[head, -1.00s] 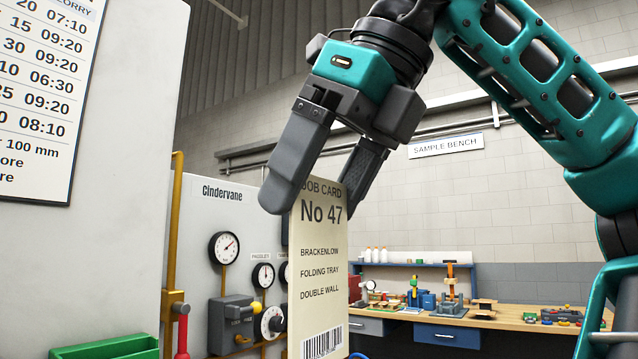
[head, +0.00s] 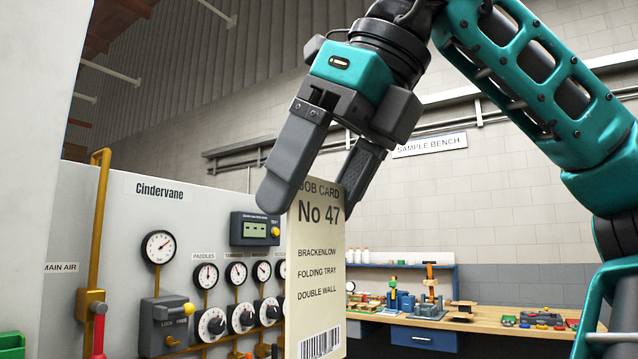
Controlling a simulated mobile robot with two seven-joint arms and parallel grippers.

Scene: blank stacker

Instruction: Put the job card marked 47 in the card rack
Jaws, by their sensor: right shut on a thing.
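The job card (head: 318,265) is cream, reads "JOB CARD No 47", "BRACKENLOW FOLDING TRAY DOUBLE WALL", and has a barcode at its bottom. It hangs upright in the middle of the head view. My right gripper (head: 325,195) is shut on the card's top edge, with one finger on each side. The card hides part of the machine panel behind it. My left gripper does not show. I see nothing that I can tell is the card rack.
A grey Cindervane panel (head: 150,215) with gauges, knobs and a small display (head: 256,229) stands on the left. A yellow pipe (head: 97,220) with a red handle runs before it. A wooden sample bench (head: 480,317) with tools and parts is at the back right.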

